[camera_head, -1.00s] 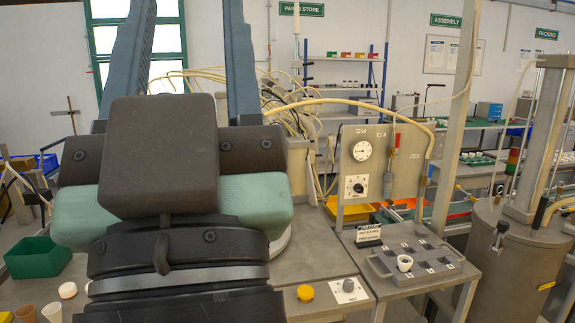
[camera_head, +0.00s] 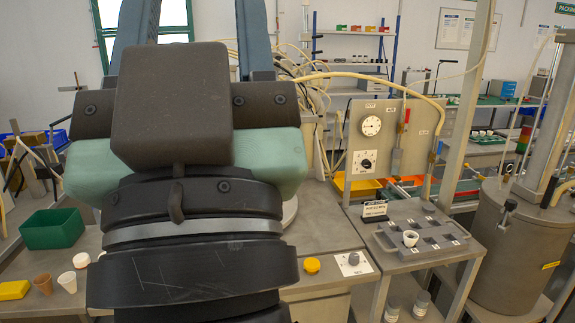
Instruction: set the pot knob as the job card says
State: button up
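An upright grey panel (camera_head: 343,185) at the right of centre has a label at its top that seems to read POT. It carries a round white dial (camera_head: 371,125) and below it a dark knob (camera_head: 365,163) on a white plate. The knob's exact setting is too small to read. A black job card (camera_head: 376,197) with white text stands on the side table in front of the panel; its text is too small to read. My dark arm links fill the left and middle of the view. My gripper is not in view.
A second grey knob (camera_head: 353,258) on a white plate and a yellow button (camera_head: 312,265) sit on the near bench. A grey tray (camera_head: 393,246) holds a white cup (camera_head: 410,238). A green bin (camera_head: 52,229) stands at left. A metal tank (camera_head: 515,250) stands at right.

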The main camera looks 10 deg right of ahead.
aim_at(365, 164)
jog(key=i+l, duration=0.2)
jog(key=l, duration=0.15)
jog(key=i+l+u, duration=0.15)
jog(key=i+l, duration=0.25)
jog(key=l, duration=0.3)
jog(key=i+l+u, duration=0.1)
jog(key=i+l, duration=0.15)
jog(key=i+l+u, duration=0.1)
jog(key=l, duration=0.35)
jog(key=i+l, duration=0.25)
jog(key=l, duration=0.15)
jog(key=i+l+u, duration=0.1)
jog(key=l, duration=0.3)
jog(key=i+l+u, duration=0.1)
jog(key=l, duration=0.3)
jog(key=i, duration=0.1)
